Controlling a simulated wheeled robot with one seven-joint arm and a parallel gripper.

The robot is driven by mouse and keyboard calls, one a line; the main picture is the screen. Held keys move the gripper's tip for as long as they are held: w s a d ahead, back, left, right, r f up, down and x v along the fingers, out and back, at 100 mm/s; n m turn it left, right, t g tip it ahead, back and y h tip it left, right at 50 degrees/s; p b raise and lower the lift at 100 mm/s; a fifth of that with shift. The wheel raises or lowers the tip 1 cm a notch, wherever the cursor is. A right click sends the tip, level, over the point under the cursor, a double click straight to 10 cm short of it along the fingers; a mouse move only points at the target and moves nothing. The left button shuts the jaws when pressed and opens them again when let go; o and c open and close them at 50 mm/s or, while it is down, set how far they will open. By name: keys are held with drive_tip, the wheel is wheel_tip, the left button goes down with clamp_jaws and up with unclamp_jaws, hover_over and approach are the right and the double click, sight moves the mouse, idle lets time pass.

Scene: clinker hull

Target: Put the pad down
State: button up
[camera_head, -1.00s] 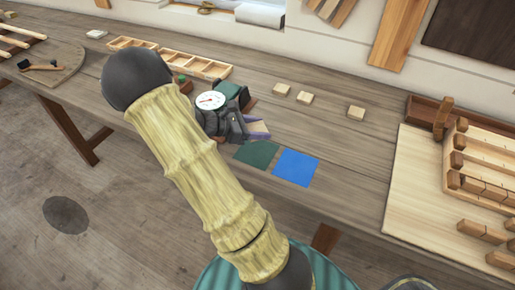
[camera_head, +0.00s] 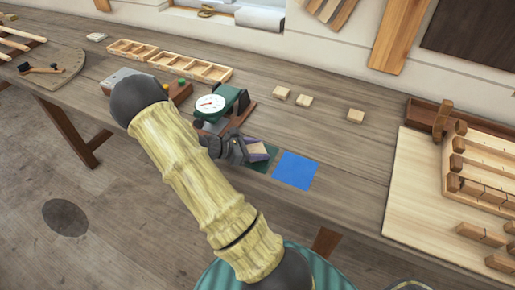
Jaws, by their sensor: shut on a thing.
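The pad (camera_head: 257,149), a small block with a tan face and purple sides, sits at the end of my gripper (camera_head: 243,149). My dark grey gripper is shut on it and partly covers it. The pad is over or on the dark green square (camera_head: 263,164). I cannot tell whether it touches the surface. A bright blue square (camera_head: 295,170) lies flat on the bench just to the right, uncovered.
A green dial instrument (camera_head: 210,104) with a white face stands just behind my gripper. Small pale wood blocks (camera_head: 304,101) lie behind to the right. A pale board (camera_head: 412,200) with a wooden rack is at the right. The bench between is clear.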

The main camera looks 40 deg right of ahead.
drive_tip(key=shift+f, duration=0.1)
drive_tip(key=o, duration=1)
drive_tip(key=shift+c, duration=0.2)
drive_tip(key=b+v, duration=0.1)
drive_tip(key=v, duration=1.1)
